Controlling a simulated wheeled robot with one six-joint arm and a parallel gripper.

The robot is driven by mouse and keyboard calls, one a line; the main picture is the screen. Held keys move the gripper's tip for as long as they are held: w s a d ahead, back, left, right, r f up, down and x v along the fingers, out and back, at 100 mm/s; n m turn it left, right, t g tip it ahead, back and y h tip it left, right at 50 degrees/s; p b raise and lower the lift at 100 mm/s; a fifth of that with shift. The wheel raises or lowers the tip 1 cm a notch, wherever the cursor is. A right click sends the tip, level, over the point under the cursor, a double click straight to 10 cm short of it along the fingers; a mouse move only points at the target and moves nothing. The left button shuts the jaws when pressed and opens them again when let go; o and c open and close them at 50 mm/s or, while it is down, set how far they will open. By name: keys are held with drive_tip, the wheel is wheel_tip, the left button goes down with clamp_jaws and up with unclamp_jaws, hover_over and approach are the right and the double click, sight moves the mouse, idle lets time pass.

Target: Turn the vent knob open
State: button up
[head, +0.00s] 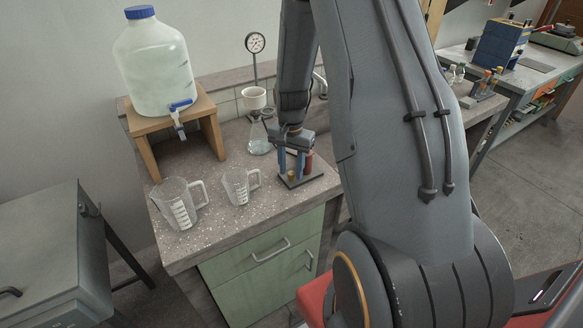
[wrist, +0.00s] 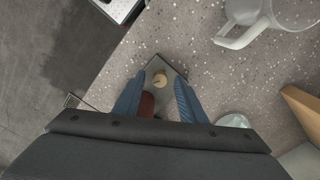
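A small dark plate (head: 310,177) lies on the speckled bench top. On it stand a red cylinder (head: 309,160) and a small tan round piece, which looks like the vent knob (wrist: 159,79). My gripper (head: 291,168) points down over this plate with its blue fingers apart. In the wrist view the fingers (wrist: 158,88) stand either side of the red cylinder (wrist: 147,104), with the tan piece just ahead between the tips. I see no finger touching the tan piece. The dark gripper body hides the lower part of the wrist view.
A glass flask with a white funnel (head: 254,97) stands close behind my gripper, below a round gauge (head: 255,42). Two measuring jugs (head: 177,203) (head: 239,186) stand to the left. A large water jug (head: 155,65) sits on a wooden stand (head: 150,152).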

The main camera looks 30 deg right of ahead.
sight(291, 173)
drive_tip(key=shift+f, duration=0.1)
clamp_jaws()
drive_tip(key=shift+n, duration=1.5)
unclamp_jaws()
drive_tip(key=shift+r+b, duration=1.1)
drive_tip(key=shift+r, duration=2.85)
